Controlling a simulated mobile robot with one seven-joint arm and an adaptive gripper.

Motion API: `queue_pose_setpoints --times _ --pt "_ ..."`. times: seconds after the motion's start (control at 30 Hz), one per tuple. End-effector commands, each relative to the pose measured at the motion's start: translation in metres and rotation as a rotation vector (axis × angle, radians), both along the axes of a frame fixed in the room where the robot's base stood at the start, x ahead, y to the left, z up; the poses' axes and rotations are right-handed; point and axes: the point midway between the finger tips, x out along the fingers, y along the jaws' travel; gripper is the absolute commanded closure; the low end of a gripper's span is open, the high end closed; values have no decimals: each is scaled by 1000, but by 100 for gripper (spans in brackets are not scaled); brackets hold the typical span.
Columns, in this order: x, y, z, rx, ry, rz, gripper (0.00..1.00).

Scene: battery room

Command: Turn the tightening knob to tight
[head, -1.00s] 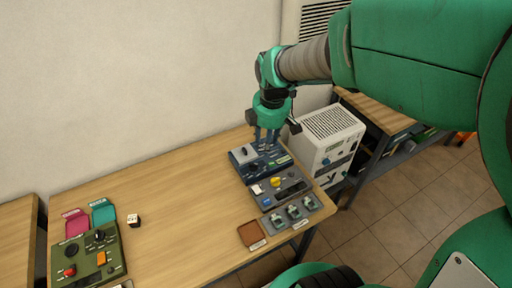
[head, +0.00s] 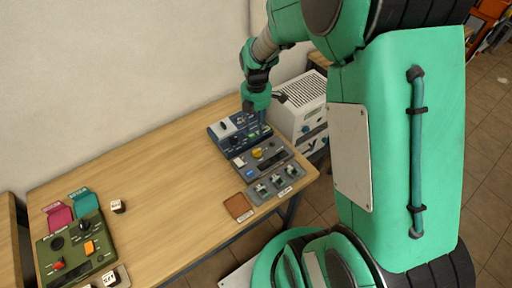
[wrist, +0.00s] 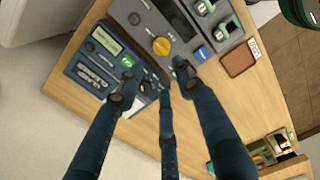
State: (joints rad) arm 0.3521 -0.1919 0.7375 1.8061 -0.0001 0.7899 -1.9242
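My gripper (head: 257,122) points down over the right part of a dark blue panel (head: 222,130) on the wooden table. In the wrist view, the dark fingers of my gripper (wrist: 157,84) are spread apart around small dark controls on that panel (wrist: 74,69). The fingertips hide part of these controls, and I cannot tell whether they touch. A yellow knob (head: 257,153) sits on the grey panel in front; it also shows in the wrist view (wrist: 161,46). No readable label tells me which knob is the tightening knob.
A grey panel (head: 272,164) and a tray with several green-marked parts (head: 264,195) stand close in front. A white vented box (head: 298,90) stands just right. A brown pad (head: 238,207) and an olive panel (head: 97,256) lie on the table. The table's middle is mostly clear.

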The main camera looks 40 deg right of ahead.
Motion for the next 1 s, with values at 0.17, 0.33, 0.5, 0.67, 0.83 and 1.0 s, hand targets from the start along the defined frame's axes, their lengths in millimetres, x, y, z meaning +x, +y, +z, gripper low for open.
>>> queue_pose_setpoints --times 0.17,0.33,0.5,0.67,0.83,1.0 --pt "0 0 -8 0 1 0 64" --pt "-1 0 -24 1 2 -1 64" --pt "-1 0 -49 1 2 -1 64" --pt "-1 0 -76 1 3 -1 64" --pt "-1 0 -102 0 2 -1 64" --pt "0 0 -123 0 1 -1 64"
